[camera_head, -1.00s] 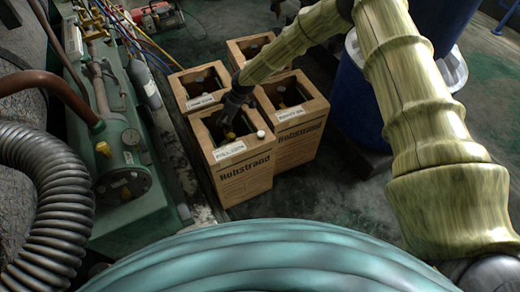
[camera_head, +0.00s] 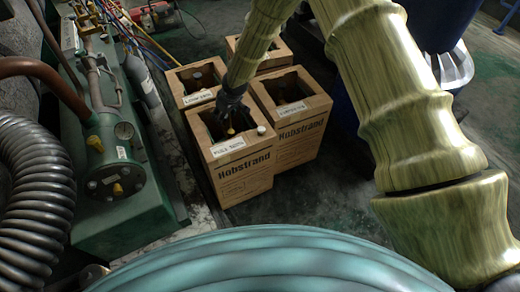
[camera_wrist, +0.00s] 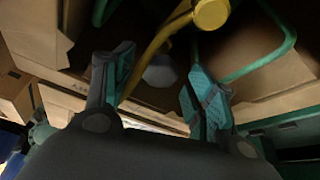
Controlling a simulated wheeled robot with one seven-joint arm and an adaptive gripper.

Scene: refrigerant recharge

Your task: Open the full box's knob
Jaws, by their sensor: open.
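Several open-topped brown boxes stand together on the floor in the head view. The front one, the full box (camera_head: 246,178), has a white label on its top front edge and a small white cap on its right corner. My gripper (camera_head: 229,121) reaches down into its opening. A yellow knob (camera_wrist: 211,14) shows at the top of the wrist view, on a yellow stem with a green loop handle around it. My gripper (camera_wrist: 160,88) is open there, its teal-padded fingers apart and below the knob. A greyish round part lies between the fingers. The fingertips do not touch the knob.
Another box (camera_head: 305,148) stands right of the full box, and a low-labelled box (camera_head: 184,76) behind it. A green machine (camera_head: 120,225) with pipes and a gauge is close on the left. A blue barrel (camera_head: 447,22) stands at the back right.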

